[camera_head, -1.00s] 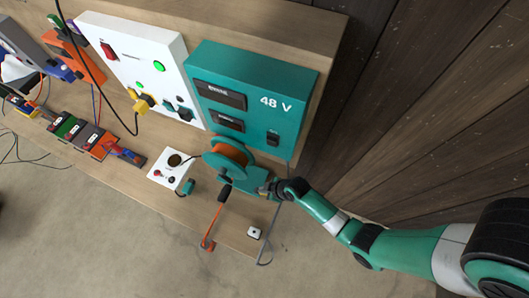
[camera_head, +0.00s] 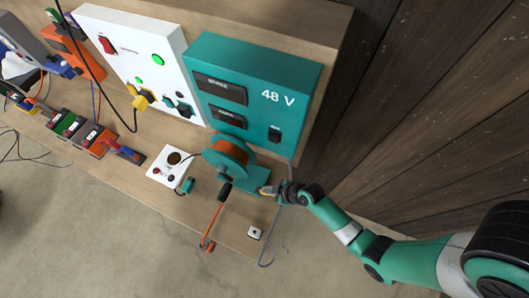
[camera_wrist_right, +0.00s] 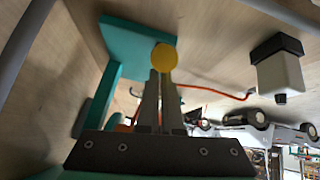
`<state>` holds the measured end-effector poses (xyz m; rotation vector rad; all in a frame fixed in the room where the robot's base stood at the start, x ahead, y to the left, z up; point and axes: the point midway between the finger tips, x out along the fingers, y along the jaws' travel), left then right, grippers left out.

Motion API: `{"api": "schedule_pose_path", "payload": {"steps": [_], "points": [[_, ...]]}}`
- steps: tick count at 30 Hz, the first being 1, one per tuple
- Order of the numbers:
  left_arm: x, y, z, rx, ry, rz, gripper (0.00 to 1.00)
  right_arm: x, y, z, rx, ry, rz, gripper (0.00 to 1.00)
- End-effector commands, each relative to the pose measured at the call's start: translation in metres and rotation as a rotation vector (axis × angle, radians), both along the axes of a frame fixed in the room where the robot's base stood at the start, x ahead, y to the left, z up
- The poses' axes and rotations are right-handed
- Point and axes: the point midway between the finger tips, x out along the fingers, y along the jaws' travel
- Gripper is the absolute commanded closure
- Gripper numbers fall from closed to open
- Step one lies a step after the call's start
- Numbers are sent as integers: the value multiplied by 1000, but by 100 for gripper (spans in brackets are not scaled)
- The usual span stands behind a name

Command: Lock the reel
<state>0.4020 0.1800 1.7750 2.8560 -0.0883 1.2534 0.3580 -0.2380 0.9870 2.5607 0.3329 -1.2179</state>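The reel (camera_head: 228,155) is an orange-wound drum in a teal stand on the bench, below the teal 48 V box (camera_head: 255,95). My right gripper (camera_head: 266,190) is at the right end of the reel's teal base (camera_head: 250,178), beside a small yellow part. In the right wrist view, the two fingers (camera_wrist_right: 161,95) are close together, with a round yellow knob (camera_wrist_right: 164,57) at their tips. Whether they pinch the knob is unclear.
A white plate (camera_head: 171,166) with a round hole lies left of the reel. A small white block (camera_head: 255,233) is near the bench's front edge, beside a loose grey cable (camera_head: 271,242). A white panel (camera_head: 135,60) stands at the back left.

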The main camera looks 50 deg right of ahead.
Motion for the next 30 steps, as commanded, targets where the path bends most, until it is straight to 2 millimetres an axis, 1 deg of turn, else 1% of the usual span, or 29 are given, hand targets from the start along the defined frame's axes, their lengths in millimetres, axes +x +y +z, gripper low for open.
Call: {"api": "schedule_pose_path", "payload": {"steps": [1,2,5,8,10,11,12,15,18,20,21,24,30], "points": [[0,0,0,0,0,0,100,-4,1,-4,0,15,1,100],[0,0,1,0,0,0,100,-4,1,-3,0,15,1,100],[0,0,9,0,0,0,100,0,2,6,0,13,1,100],[0,0,22,0,0,0,100,8,6,23,0,7,1,100],[0,0,34,0,0,0,100,15,9,38,-1,2,0,100],[0,0,34,0,-1,0,100,11,8,41,0,3,-3,100],[0,0,34,0,-1,0,100,3,6,47,1,1,-7,100],[0,0,38,0,0,0,100,-11,4,67,1,0,-7,100],[0,0,44,0,0,0,100,-25,2,88,0,-1,-7,100],[0,0,47,0,0,0,100,-32,1,97,-1,0,-7,100],[0,0,58,0,0,0,100,-36,1,106,0,1,-7,100],[0,0,64,0,0,0,100,-42,0,111,1,1,-5,100],[0,0,64,0,0,0,100,-44,0,111,1,-2,-5,100]]}}
